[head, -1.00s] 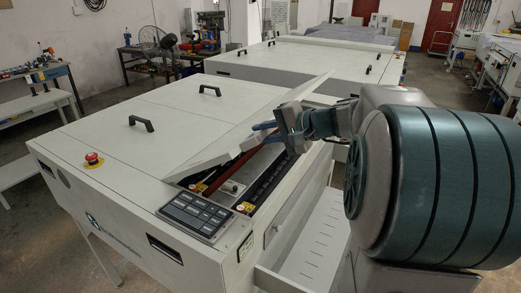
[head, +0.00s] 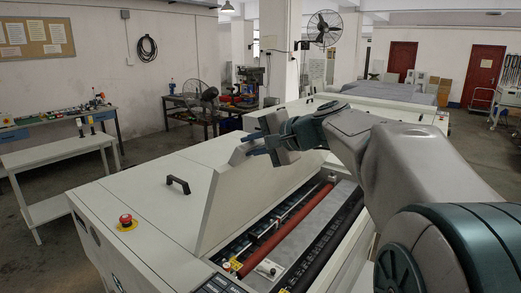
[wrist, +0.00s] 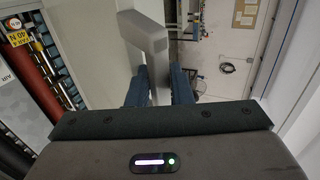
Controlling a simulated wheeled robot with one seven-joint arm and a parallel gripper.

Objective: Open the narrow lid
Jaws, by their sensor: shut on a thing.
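The narrow lid (head: 243,203) of the white plate processor is raised and stands steeply tilted. Its underside opening shows a red roller (head: 283,229) and dark rollers. My gripper (head: 264,147) is at the lid's raised upper edge. In the wrist view, the blue fingers of my gripper (wrist: 159,88) are shut on the grey lid handle (wrist: 145,35), which stands up between them. The lid's pale face (wrist: 85,45) fills the left of that view.
A second white machine (head: 385,108) stands behind. A workbench (head: 60,150) is at the left.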

